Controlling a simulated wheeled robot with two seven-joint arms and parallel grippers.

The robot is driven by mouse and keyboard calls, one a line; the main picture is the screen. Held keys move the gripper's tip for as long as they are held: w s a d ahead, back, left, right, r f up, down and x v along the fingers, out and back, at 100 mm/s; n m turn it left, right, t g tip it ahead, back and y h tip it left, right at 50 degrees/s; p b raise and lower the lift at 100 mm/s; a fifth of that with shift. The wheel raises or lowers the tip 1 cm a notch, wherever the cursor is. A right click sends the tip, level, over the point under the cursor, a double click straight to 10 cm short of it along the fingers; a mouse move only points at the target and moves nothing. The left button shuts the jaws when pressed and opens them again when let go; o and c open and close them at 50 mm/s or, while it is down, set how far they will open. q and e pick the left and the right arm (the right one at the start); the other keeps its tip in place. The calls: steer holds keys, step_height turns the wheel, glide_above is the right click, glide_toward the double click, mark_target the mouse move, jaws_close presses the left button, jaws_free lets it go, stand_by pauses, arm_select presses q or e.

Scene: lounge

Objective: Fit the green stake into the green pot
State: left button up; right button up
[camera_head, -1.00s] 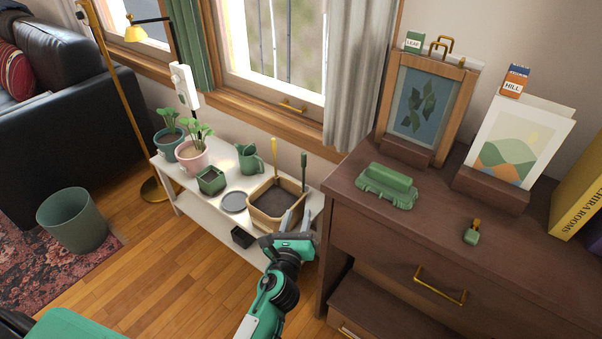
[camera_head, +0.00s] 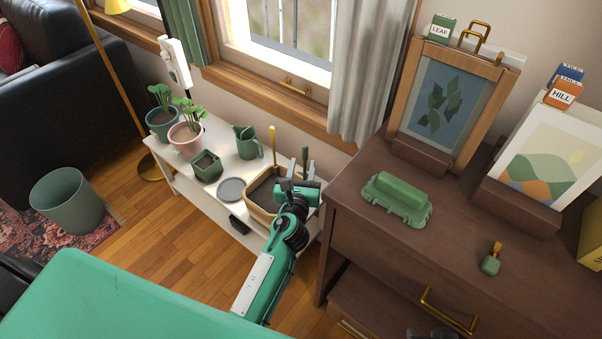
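A dark green stake (camera_head: 305,154) stands upright at the right end of the wooden tray (camera_head: 256,213) on the low white bench. My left gripper (camera_head: 300,168) is open at that end of the tray. The stake's top shows between or just behind its fingers; I cannot tell whether they touch it. The gripper hides the stake's lower part. A small square green pot (camera_head: 207,166) stands left of the tray. A round blue-green pot (camera_head: 161,127) with a plant stands farther left. A dark part, probably my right gripper (camera_head: 432,333), barely shows at the bottom edge.
The bench also holds a pink pot (camera_head: 186,143) with a plant, a grey saucer (camera_head: 231,190), a green watering can (camera_head: 247,148) and a yellow stake (camera_head: 272,141). The dark dresser (camera_head: 345,215) stands close to my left arm's right side.

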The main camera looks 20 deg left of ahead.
mark_target(304, 155)
arm_select(q)
steer(key=shift+w+a, duration=0.2)
steer(key=shift+w, duration=0.8)
steer(key=shift+w+a, duration=0.15)
steer(key=shift+w, duration=0.8)
steer(key=shift+w+a, duration=0.2)
steer(key=shift+w, duration=0.8)
jaws_close()
